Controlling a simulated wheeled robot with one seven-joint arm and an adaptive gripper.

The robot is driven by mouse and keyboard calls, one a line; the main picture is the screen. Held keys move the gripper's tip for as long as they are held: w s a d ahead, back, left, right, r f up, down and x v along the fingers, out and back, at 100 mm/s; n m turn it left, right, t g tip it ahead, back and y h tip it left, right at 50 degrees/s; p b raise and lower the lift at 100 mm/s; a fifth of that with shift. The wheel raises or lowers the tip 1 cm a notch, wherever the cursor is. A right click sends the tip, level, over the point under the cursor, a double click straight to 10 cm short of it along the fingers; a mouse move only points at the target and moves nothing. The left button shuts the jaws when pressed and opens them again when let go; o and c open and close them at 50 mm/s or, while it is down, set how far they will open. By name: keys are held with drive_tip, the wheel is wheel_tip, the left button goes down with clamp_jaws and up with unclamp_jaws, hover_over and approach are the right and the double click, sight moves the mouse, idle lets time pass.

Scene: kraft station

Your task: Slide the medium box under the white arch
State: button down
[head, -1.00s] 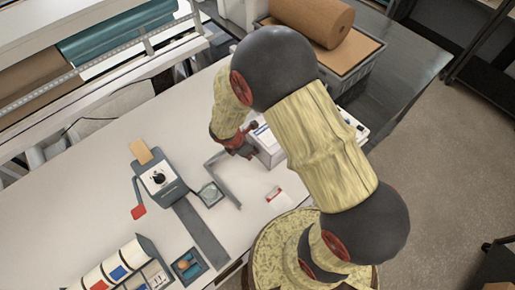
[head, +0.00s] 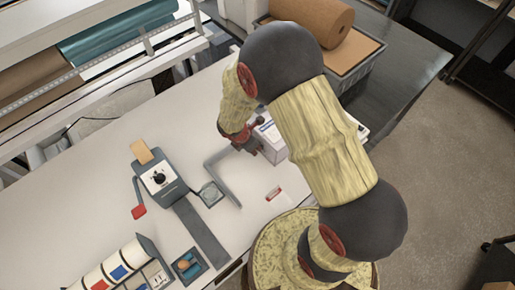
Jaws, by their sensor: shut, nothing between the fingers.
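A white box (head: 272,152) with a blue-marked label on top stands on the white table, partly hidden behind my arm; it seems to be the medium box. My gripper (head: 254,147) is shut and empty, low at the box's left side. It looks to be against the box, but I cannot tell for sure that they touch. I cannot make out the white arch. A small white edge (head: 362,131) shows to the right of my arm, and the arm hides what lies between it and the box.
A grey angled bracket (head: 223,177) lies left of the box. The table (head: 95,190) is clear at left.

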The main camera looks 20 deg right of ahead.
sight(262, 144)
drive_tip(key=shift+w+d, duration=0.15)
drive_tip(key=shift+d, duration=0.4)
drive_tip(key=shift+w+d, duration=0.15)
drive_tip(key=shift+d, duration=0.5)
drive_tip(key=shift+w+d, duration=0.15)
drive_tip(key=shift+d, duration=0.35)
drive_tip(key=shift+s+a, duration=0.15)
drive_tip(key=shift+a, duration=0.35)
drive_tip(key=shift+s+a, duration=0.15)
drive_tip(key=shift+a, duration=0.35)
drive_tip(key=w+d+p+v, duration=0.1)
drive_tip(key=p+v, duration=0.7)
drive_tip(key=v, duration=0.2)
drive_tip(key=shift+s+d+r+p, duration=0.15)
drive_tip(key=shift+s+r+p, duration=0.15)
drive_tip(key=shift+p, duration=0.1)
